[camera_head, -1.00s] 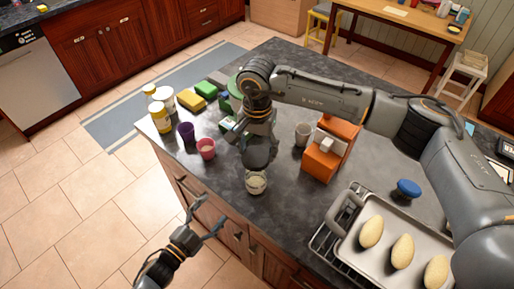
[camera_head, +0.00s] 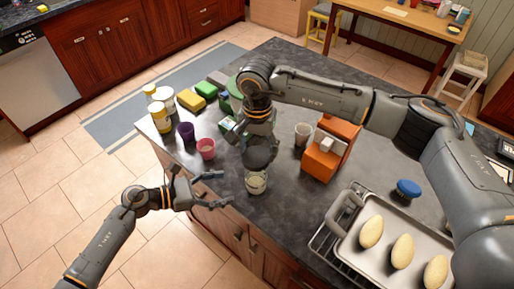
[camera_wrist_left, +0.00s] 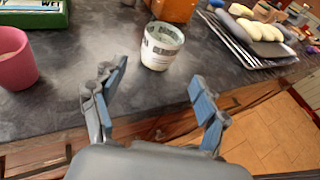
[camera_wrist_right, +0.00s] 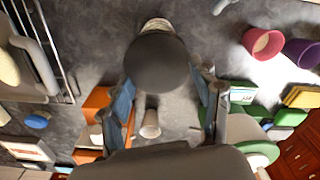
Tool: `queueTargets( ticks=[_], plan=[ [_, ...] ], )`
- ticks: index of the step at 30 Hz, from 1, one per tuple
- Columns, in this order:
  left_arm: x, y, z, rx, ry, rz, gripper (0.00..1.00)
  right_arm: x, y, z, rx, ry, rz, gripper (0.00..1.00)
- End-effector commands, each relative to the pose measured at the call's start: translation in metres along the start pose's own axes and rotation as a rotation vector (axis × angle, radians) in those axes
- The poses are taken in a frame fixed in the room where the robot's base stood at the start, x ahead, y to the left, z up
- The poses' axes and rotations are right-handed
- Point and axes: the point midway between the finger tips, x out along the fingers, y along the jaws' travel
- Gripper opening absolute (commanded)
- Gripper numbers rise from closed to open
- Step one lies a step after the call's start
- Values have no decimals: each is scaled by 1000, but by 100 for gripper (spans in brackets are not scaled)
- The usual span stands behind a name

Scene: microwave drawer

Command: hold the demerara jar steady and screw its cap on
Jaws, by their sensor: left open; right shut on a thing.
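The demerara jar (camera_head: 257,183), pale and labelled with an open top, stands upright near the counter's front edge. It also shows in the left wrist view (camera_wrist_left: 161,48). A dark round cap (camera_head: 258,152) is in my right gripper (camera_head: 258,141), just above the jar. In the right wrist view the cap (camera_wrist_right: 157,62) covers most of the jar, leaving only a pale edge (camera_wrist_right: 157,24). I cannot tell whether cap and jar touch. My left gripper (camera_head: 220,189) is open and empty, left of the jar, its fingers pointing at it and apart from it.
A pink cup (camera_head: 206,149) and a purple cup (camera_head: 186,132) stand left of the jar. A tray (camera_head: 386,226) with potato-like items lies right. The counter around the jar is clear.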

Motion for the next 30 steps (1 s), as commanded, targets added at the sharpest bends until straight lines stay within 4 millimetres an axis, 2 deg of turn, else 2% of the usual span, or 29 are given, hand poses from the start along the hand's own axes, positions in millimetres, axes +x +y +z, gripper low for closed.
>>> queueTargets(
  ticks=[5,18,24,30],
  plan=[
    [16,0,0,12,2,-1,74,0,0,0,0,0,0,52],
    [78,0,0,8,2,-2,74,0,0,0,0,0,0,52],
    [94,0,0,9,1,-1,74,0,0,0,0,0,0,52],
    [99,0,0,8,3,-1,74,0,0,0,0,0,0,52]
  ],
)
